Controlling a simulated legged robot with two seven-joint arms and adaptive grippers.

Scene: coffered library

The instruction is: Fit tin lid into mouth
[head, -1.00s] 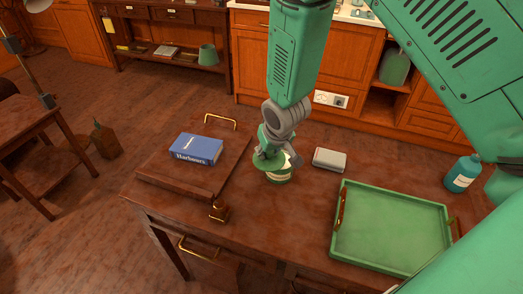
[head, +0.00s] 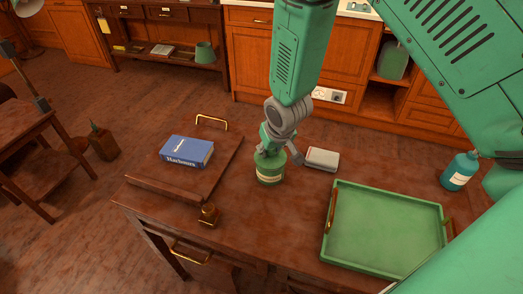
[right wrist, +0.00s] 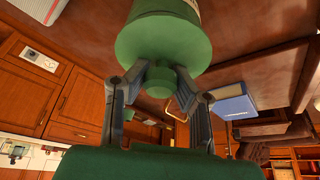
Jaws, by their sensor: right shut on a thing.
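A green tin (head: 270,172) with a cream label band stands upright on the brown desk. The green lid (head: 268,155) is at its top, under my right gripper (head: 275,149). In the right wrist view the lid (right wrist: 163,42) is a wide disc with a round knob (right wrist: 160,82). My right gripper (right wrist: 160,90) is shut on this knob, one finger on each side. A bit of cream label shows beyond the lid there. The mouth is covered by the lid, and I cannot tell how deep the lid sits. My left gripper is not in view.
A blue book (head: 187,151) lies on a brown board (head: 195,187) with brass handles, left of the tin. A small grey box (head: 322,159) lies close on the right. A green tray (head: 385,230) and a teal bottle (head: 460,171) are farther right.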

